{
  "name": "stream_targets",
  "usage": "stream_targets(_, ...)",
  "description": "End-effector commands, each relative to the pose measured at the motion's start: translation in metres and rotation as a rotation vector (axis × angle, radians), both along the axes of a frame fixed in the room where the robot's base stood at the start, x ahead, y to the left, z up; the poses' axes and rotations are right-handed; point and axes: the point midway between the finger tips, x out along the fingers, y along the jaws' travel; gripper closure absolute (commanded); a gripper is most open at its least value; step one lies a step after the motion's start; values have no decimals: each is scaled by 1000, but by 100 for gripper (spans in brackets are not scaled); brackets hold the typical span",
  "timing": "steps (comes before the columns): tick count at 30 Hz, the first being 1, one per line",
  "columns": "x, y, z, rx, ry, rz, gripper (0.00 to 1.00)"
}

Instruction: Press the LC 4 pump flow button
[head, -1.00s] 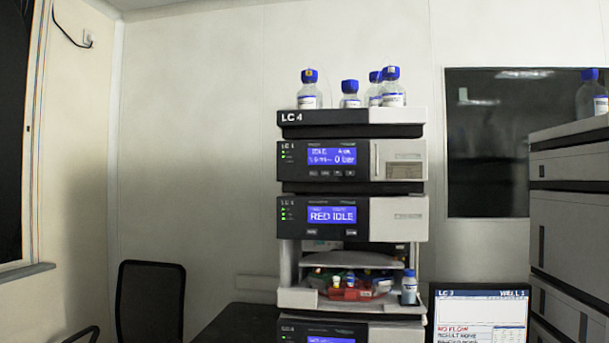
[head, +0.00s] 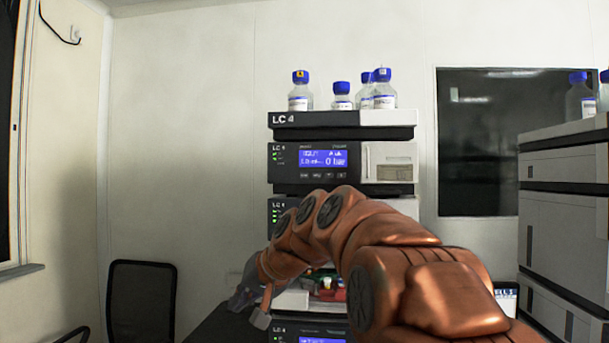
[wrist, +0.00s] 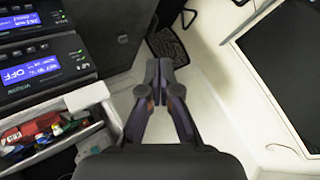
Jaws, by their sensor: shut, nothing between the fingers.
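The LC 4 stack stands in the middle of the head view, its name on the black top band (head: 292,119). The pump module (head: 390,171) below it has a lit blue display (head: 323,158) reading 0 bar. A row of small buttons (head: 322,176) sits under that display; their labels are too small to read. My gripper (head: 250,308) is at the lower left of the stack, below the pump module and apart from the buttons. In the wrist view my gripper (wrist: 158,68) is shut and empty. My arm hides much of the lower modules.
Blue-capped bottles (head: 300,100) stand on the stack. In the wrist view a module display (wrist: 38,69) reads OFF, above an open tray of coloured items (wrist: 40,132). A black chair (head: 140,300) stands at left, another grey stack (head: 565,210) at right.

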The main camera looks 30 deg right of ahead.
Motion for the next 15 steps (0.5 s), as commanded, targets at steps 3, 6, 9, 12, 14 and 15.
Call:
stream_targets(3,29,-37,53,21,-126,-55,100)
stream_targets(6,45,-68,98,33,-236,-94,100)
stream_targets(9,55,-100,141,39,-343,-133,100)
stream_targets(12,59,-128,179,41,-439,-164,100)
stream_targets(14,59,-143,196,41,-485,-178,100)
stream_targets(15,58,-150,208,37,-513,-186,100)
